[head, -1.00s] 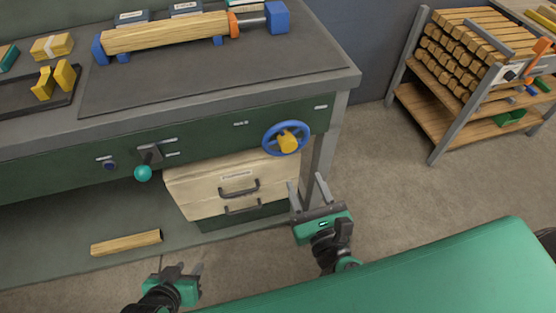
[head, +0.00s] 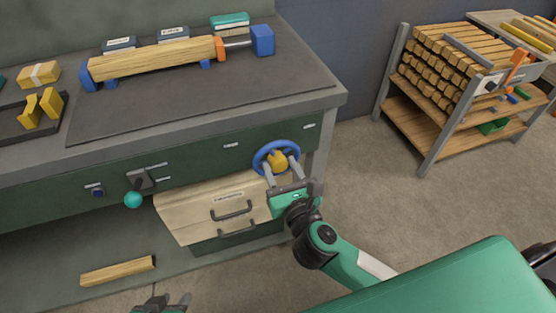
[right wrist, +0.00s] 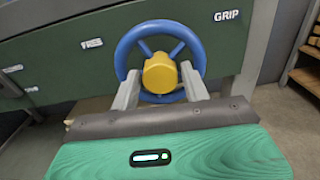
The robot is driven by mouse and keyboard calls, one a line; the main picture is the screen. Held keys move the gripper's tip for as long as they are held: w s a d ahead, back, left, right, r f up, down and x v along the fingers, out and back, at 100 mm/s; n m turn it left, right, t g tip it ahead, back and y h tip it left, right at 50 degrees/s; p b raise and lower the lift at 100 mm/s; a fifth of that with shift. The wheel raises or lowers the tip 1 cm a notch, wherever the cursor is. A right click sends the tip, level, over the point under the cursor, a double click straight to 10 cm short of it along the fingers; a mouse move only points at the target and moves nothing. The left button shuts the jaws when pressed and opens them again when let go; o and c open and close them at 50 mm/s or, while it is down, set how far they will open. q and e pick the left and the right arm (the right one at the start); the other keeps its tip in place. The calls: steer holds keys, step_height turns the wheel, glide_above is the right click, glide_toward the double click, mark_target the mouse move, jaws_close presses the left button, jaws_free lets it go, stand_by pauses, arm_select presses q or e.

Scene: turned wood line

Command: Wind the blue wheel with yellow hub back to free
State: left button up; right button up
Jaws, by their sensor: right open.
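The blue wheel (head: 259,160) with its yellow hub (head: 277,161) is mounted on the green front panel of the bench, near the right end. In the right wrist view the blue wheel (right wrist: 127,48) and yellow hub (right wrist: 160,73) fill the upper middle. My right gripper (head: 281,170) is open at the wheel, with one finger on each side of the hub. In the right wrist view the right gripper (right wrist: 160,88) shows its fingers spread around the hub's lower part; I cannot tell whether they touch it. My left gripper (head: 163,301) is low at the bottom edge, partly cut off, its jaws unclear.
A teal-knobbed lever (head: 134,199) sits left on the panel. A cream drawer unit (head: 207,208) stands below the wheel. A wooden spindle blank (head: 152,58) lies on the bench top. A shelf of wood (head: 440,115) stands at right, with clear floor between.

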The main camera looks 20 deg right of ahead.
steer(key=shift+w, duration=1.3)
steer(key=c, duration=0.7)
